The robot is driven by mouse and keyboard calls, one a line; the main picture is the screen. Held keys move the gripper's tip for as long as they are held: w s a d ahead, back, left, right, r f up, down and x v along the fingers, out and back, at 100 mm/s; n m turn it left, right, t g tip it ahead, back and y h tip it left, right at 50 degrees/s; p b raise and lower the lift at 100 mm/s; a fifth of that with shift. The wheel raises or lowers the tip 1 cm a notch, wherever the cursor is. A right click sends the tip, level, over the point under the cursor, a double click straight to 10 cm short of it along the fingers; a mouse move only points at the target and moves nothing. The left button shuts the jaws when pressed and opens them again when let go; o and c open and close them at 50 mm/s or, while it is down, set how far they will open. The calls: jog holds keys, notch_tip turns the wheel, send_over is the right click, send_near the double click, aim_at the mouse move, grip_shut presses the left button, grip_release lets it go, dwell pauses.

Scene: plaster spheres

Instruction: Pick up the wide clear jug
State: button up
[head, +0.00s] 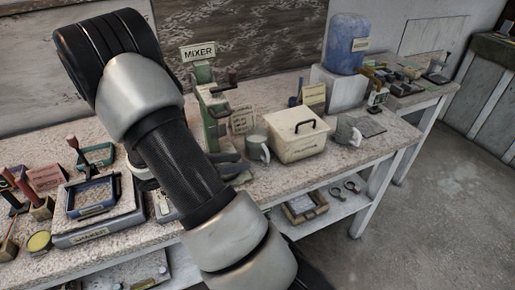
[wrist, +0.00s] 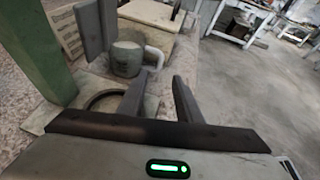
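A squat grey jug (head: 257,149) with a side handle stands upright on the bench, left of a cream box. Neither looks plainly clear at this size. The wrist view shows one grey jug (wrist: 127,59), its pale handle facing right, just beyond and left of my fingertips. My gripper (wrist: 160,76) is open, with empty space between the two fingers. In the head view its dark fingers (head: 237,165) show partly behind my arm, short of the nearer jug and apart from it.
The green mixer stand (head: 207,108) rises close left of my gripper. The cream lidded box (head: 297,135) sits behind the nearer jug. A blue container (head: 347,45) stands on a white block. Trays and tools crowd the bench left. The floor right is clear.

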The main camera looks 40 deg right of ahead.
aim_at(260, 148)
jog(key=x, duration=0.9)
jog(key=shift+d+r+b, duration=0.15)
jog(key=shift+d+b, duration=0.15)
jog(key=shift+d, duration=0.05)
grip_shut()
dwell(1.0)
